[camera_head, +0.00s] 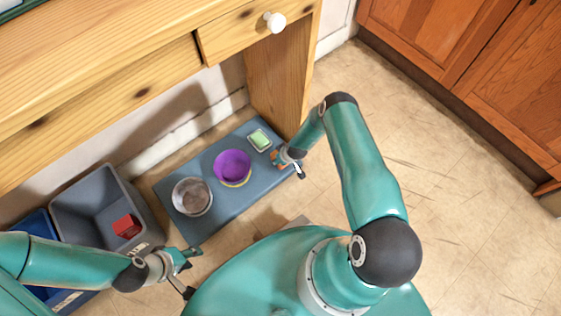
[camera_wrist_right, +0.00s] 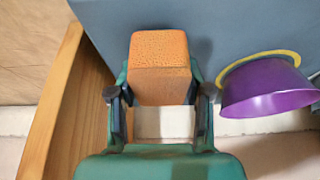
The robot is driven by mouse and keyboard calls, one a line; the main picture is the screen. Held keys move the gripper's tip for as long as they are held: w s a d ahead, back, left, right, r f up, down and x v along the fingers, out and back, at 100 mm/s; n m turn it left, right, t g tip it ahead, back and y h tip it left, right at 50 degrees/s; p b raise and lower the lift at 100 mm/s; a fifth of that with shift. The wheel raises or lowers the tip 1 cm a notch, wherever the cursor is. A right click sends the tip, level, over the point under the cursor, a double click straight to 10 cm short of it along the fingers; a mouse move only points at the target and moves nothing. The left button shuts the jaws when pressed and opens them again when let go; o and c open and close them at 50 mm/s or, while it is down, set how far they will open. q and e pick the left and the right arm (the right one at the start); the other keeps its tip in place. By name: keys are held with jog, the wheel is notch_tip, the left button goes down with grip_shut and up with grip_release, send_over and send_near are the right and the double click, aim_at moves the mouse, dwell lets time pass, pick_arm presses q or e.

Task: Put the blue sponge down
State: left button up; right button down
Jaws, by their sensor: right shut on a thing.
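My right gripper (camera_head: 290,168) is over the right end of the blue-grey mat, beside the table leg. In the right wrist view, the right gripper (camera_wrist_right: 161,97) is shut on an orange sponge (camera_wrist_right: 160,55), with one finger on each side. A bit of this orange sponge (camera_head: 276,158) shows in the head view. I cannot tell whether it touches the mat. I see no blue sponge. My left gripper (camera_head: 188,273) is open and empty, over the floor near the mat's front left corner.
The mat (camera_head: 216,221) carries a metal bowl (camera_head: 192,197), a purple bowl (camera_head: 232,166) with a yellow rim beneath, and a green sponge (camera_head: 259,139) in a small dish. A grey bin (camera_head: 83,198) at left holds a red block (camera_head: 127,226). A wooden table leg (camera_head: 280,85) stands behind.

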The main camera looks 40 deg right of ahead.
pick_arm(q)
jog(key=shift+f, duration=0.5)
pick_arm(e)
jog(key=shift+f, duration=1.1)
jog(key=shift+f+b, duration=0.15)
jog(key=shift+b, duration=0.15)
pick_arm(q)
jog(key=shift+f, duration=0.1)
pick_arm(e)
jog(key=c, duration=0.5)
grip_release()
